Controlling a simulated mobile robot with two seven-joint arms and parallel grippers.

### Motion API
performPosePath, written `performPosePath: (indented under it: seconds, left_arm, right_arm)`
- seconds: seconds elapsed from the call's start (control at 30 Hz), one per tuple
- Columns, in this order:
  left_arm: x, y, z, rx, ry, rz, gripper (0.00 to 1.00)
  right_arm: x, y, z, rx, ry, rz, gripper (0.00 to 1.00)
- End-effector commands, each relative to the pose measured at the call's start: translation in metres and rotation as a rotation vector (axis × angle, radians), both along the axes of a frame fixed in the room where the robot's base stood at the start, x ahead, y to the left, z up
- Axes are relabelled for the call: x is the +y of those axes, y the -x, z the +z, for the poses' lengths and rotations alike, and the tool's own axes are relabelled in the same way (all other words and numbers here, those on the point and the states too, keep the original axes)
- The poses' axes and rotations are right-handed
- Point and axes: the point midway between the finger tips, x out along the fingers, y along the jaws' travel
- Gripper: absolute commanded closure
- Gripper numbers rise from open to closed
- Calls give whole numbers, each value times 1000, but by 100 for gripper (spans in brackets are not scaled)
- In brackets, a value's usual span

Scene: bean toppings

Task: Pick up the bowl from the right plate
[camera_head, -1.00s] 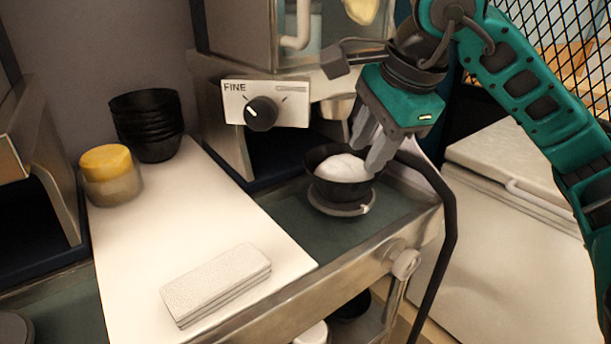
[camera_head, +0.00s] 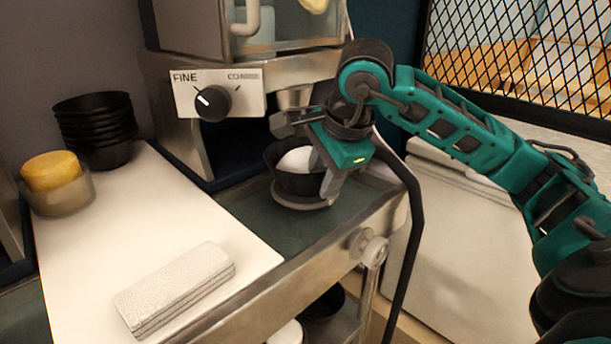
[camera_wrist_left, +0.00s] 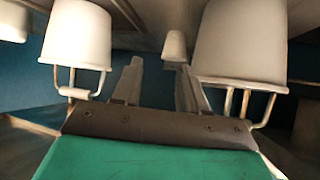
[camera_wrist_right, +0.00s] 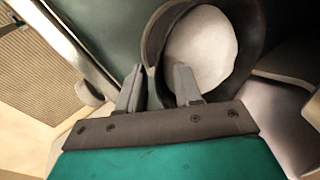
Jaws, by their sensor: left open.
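The black bowl (camera_head: 287,181), holding a white mound (camera_head: 295,160), sits on the grey right plate (camera_head: 302,204) under the grinder's spout. My right gripper (camera_head: 326,184) points down at the bowl's right side, with one finger hidden by the bowl or its contents. In the right wrist view the bowl (camera_wrist_right: 254,35) lies ahead, and its near rim stands between the two open fingers (camera_wrist_right: 157,82), one inside the bowl and one outside. My left gripper (camera_wrist_left: 160,72) is open and empty, away from the bowl and out of the head view.
The grinder with a dial (camera_head: 213,103) stands behind the bowl. A white board (camera_head: 150,215) at left bears stacked black bowls (camera_head: 98,130), a yellow-topped jar (camera_head: 57,183) and a grey block (camera_head: 175,290). A black hose (camera_head: 408,215) runs right of the bowl.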

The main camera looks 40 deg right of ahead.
Motion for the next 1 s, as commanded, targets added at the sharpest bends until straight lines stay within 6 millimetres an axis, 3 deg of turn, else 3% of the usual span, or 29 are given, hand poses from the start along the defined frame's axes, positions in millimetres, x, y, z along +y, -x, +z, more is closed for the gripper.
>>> performPosePath:
  seconds: [0.1,0.37,0.73,1.0]
  left_arm:
    - [-1,-1,0,-2,2,0,57]
    - [-2,-5,4,-12,4,-3,57]
    - [-3,-6,4,-15,6,-4,57]
    - [-3,-5,4,-14,5,-4,57]
  right_arm:
    - [-1,-5,-12,2,-1,0,66]
    - [-1,-6,-14,0,-2,1,66]
    - [0,-6,-14,0,-2,1,100]
    - [0,-6,-14,0,-2,1,100]
